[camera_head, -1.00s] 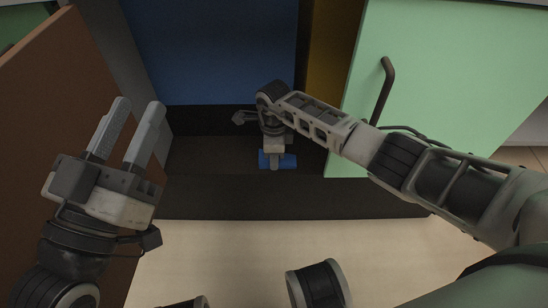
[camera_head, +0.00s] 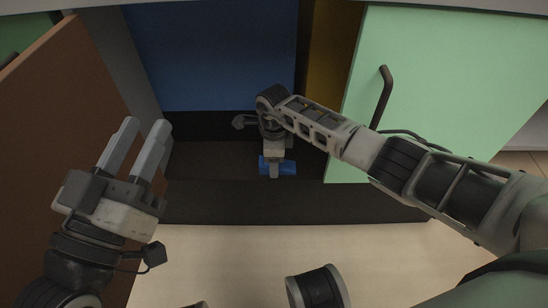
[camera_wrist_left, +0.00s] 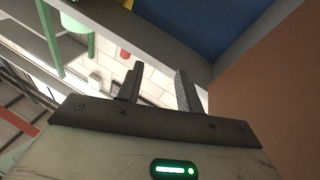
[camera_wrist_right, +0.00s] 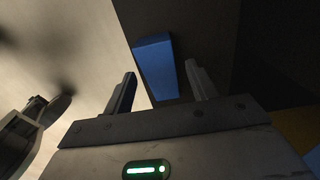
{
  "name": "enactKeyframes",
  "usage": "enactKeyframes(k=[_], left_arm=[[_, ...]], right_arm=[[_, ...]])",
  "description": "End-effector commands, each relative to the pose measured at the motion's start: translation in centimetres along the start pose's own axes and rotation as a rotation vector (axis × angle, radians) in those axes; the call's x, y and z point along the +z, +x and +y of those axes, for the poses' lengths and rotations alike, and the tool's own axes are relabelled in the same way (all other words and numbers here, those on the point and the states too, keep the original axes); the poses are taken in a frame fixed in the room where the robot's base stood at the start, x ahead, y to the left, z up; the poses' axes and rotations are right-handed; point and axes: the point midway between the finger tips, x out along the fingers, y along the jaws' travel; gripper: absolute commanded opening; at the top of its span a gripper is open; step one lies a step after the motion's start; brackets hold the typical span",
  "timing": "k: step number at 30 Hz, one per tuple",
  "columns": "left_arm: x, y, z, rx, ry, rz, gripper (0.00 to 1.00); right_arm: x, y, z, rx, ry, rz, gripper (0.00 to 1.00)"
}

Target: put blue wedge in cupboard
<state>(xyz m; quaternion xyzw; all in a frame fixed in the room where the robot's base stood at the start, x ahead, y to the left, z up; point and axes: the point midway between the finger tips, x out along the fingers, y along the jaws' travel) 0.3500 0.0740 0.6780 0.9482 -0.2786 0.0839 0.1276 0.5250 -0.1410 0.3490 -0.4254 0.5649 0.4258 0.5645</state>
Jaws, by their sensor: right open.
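The blue wedge (camera_head: 287,168) lies on the dark floor of the open cupboard (camera_head: 205,160), near its front edge. My right gripper (camera_head: 273,174) reaches down into the cupboard over it and hides part of it. In the right wrist view the wedge (camera_wrist_right: 157,68) shows between the two open fingers (camera_wrist_right: 160,85) and past their tips, with a gap at the left finger; whether they touch it is unclear. My left gripper (camera_head: 146,140) is open and empty, in front of the brown door. It also shows empty in the left wrist view (camera_wrist_left: 155,80).
The brown door (camera_head: 60,100) stands open at the left. The green door (camera_head: 450,80) with a dark handle (camera_head: 383,97) is at the right, behind my right arm. A blue panel (camera_head: 215,50) stands above the cupboard opening.

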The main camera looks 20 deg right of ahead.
Motion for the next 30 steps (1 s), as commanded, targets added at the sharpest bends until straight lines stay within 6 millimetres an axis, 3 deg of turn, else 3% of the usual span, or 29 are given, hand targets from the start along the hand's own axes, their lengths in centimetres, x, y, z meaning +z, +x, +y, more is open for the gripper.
enactKeyframes(k=[7, 15, 21, 30], left_arm=[[3.9, -2.6, 1.3, -0.090, -0.316, -0.324, 0.36], [4.9, -3.5, 0.1, -0.143, -0.119, -0.458, 0.36], [5.5, -4.0, -0.3, -0.158, -0.058, -0.502, 0.36], [5.7, -4.1, -0.4, -0.159, -0.048, -0.506, 0.36]], right_arm=[[-0.1, -5.2, -0.1, -0.003, 0.000, 0.002, 0.58], [0.0, -10.1, -0.1, -0.003, 0.000, 0.001, 0.58], [0.0, -11.3, -0.1, -0.002, 0.000, 0.000, 0.58], [0.0, -11.3, -0.1, -0.002, 0.001, 0.000, 0.58]])
